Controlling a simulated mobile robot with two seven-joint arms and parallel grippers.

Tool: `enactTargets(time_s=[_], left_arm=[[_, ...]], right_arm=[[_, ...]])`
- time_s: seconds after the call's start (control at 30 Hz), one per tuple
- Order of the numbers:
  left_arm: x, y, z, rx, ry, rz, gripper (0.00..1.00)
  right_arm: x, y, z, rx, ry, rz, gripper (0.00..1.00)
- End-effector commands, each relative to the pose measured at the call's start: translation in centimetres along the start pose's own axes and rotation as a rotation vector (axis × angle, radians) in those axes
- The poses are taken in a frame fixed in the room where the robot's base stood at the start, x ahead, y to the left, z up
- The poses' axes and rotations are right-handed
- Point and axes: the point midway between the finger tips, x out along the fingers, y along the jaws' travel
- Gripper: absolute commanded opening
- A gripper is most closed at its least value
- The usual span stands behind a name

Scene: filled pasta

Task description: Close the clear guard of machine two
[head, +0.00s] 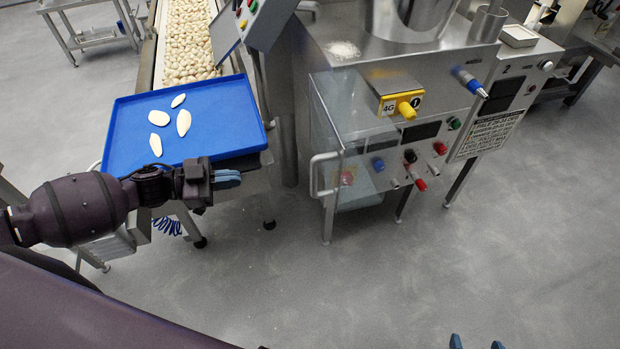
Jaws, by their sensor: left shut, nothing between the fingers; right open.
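A steel machine (300,62) stands right of centre, with a clear guard (345,115) on its front left and a pale bar handle (314,176) at the guard's lower left. I cannot tell how far the guard stands open.
A blue tray (225,118) with several pale pasta pieces lies behind my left gripper, at the end of a conveyor filled with pasta (188,40). Knobs and buttons (410,156) line the machine's front. The grey floor (350,280) before the machine is clear.

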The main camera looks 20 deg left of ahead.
Motion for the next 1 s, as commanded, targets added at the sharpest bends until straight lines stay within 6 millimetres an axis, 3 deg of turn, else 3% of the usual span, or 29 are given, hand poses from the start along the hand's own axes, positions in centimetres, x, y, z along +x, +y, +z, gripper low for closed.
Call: enactTargets(time_s=[0.17,0.43,1.0], left_arm=[[-0.2,1.8,-1.2,-0.157,0.081,0.119,0.00],[0.8,2.1,-1.7,-0.213,0.092,0.136,0.00],[10.2,3.2,-2.7,-0.211,0.093,0.134,0.00]], right_arm=[[0.1,0.0,-0.1,-0.001,0.002,0.000,0.76],[0.3,0.1,-0.6,-0.005,0.012,-0.002,0.76],[-0.6,0.2,-0.3,-0.002,-0.001,0.003,0.76]])
